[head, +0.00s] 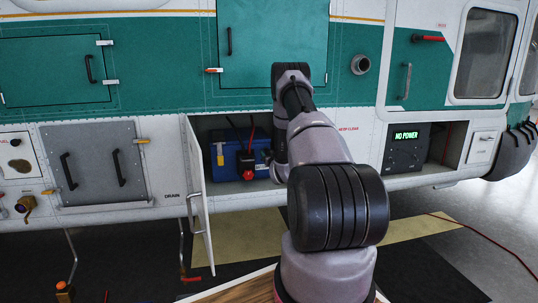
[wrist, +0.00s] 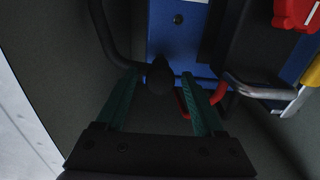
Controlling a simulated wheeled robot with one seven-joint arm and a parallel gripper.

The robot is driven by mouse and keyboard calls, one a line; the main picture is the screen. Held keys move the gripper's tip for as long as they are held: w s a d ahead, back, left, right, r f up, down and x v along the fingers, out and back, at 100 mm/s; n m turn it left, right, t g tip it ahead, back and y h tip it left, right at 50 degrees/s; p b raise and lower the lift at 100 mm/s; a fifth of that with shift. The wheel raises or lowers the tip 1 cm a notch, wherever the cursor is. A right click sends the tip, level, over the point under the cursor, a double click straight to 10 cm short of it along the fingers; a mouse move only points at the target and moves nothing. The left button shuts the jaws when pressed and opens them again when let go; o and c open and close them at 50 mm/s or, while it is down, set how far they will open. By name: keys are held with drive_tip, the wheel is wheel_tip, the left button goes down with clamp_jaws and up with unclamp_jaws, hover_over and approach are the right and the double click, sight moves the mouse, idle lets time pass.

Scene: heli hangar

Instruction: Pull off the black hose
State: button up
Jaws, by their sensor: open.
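The black hose (wrist: 104,30) runs down the upper left of the wrist view and curves right to a thick black end (wrist: 160,78) in front of a blue box (wrist: 172,35). My gripper (wrist: 160,74) is open, with its two green fingers on either side of this black end. A dark gap shows beside the end, and I cannot tell whether either finger touches it. In the head view the blue box (head: 231,155) sits in an open compartment. My arm hides the hose and most of the gripper there.
In the wrist view a metal handle (wrist: 255,90), red cable (wrist: 218,92) and red part (wrist: 295,12) are close on the right. The compartment door (head: 199,197) hangs open at left.

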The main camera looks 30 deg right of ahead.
drive_tip(key=v, duration=1)
drive_tip(key=shift+s, duration=0.2)
drive_tip(key=s+a+r+m+g+y, duration=0.1)
drive_tip(key=a+r, duration=0.3)
drive_tip(key=r, duration=0.4)
drive_tip(key=s+a+r+g, duration=0.2)
drive_tip(key=a+r, duration=0.2)
drive_tip(key=r, duration=0.5)
drive_tip(key=s+a+r+m+g+y, duration=0.1)
drive_tip(key=a+r, duration=0.3)
drive_tip(key=r, duration=0.4)
drive_tip(key=s+a+r+g+y, duration=0.1)
drive_tip(key=s+a+r+g, duration=0.1)
drive_tip(key=s+a+r, duration=0.45)
drive_tip(key=s+a+r+g+y, duration=0.1)
drive_tip(key=s+a, duration=0.3)
drive_tip(key=s, duration=0.5)
drive_tip(key=s+a+g+y, duration=0.1)
drive_tip(key=s+a, duration=0.2)
drive_tip(key=s, duration=0.6)
drive_tip(key=s+a+n+g+y, duration=0.1)
drive_tip(key=s+a, duration=0.3)
drive_tip(key=s, duration=0.6)
drive_tip(key=shift+a+r+g+y, duration=0.15)
drive_tip(key=shift+r+g+y, duration=0.35)
drive_tip(key=shift+g, duration=0.1)
